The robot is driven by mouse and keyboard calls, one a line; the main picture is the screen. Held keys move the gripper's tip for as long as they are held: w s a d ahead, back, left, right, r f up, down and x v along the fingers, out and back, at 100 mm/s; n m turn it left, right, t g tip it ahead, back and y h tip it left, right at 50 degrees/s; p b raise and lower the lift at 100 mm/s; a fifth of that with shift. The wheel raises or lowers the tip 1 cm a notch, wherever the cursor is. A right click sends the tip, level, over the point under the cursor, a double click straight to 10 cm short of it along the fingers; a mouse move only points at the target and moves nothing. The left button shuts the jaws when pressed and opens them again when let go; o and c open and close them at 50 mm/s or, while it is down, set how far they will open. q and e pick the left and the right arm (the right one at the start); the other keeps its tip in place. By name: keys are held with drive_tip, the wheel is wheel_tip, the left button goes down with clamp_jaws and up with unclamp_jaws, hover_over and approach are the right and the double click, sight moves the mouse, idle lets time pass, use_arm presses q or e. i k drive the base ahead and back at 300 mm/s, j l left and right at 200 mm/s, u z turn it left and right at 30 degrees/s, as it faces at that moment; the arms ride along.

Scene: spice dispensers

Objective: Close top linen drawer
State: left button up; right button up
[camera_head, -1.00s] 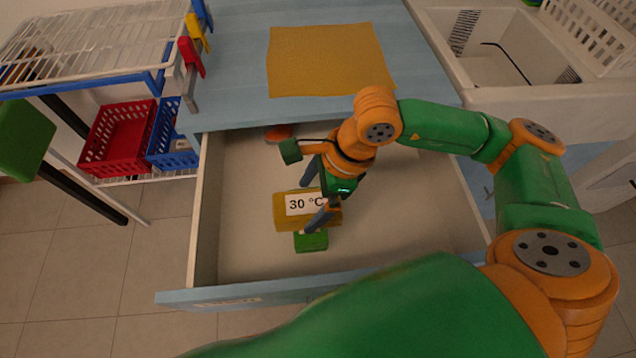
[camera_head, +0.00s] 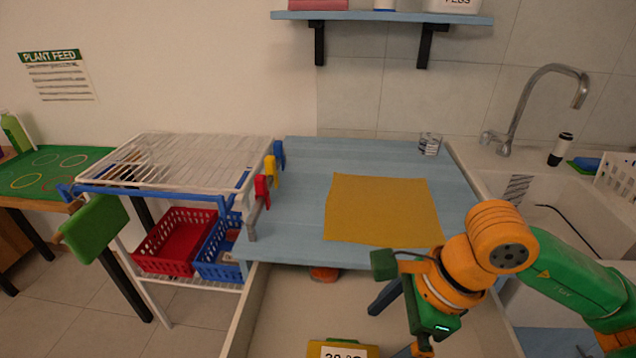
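The linen drawer (camera_head: 262,312) stands pulled open below the blue countertop (camera_head: 300,190). Its side walls and back part show at the bottom of the view; its front panel is out of frame. A yellow box labelled 30 °C (camera_head: 342,345) lies in it, partly cut off by the frame. A reddish-orange round thing (camera_head: 325,273) lies at the drawer's back. My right gripper (camera_head: 388,332) is over the drawer, right of the yellow box, with its fingers apart and nothing seen between them. My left gripper is not in view.
A yellow cloth (camera_head: 380,208) lies on the countertop. A white wire rack (camera_head: 180,160) with coloured clips stands left, with red (camera_head: 180,240) and blue (camera_head: 218,248) baskets below. A sink (camera_head: 560,230) is at right. A shelf (camera_head: 385,17) hangs above.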

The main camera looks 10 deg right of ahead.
sight(280, 309)
drive_tip(key=k, duration=1.5)
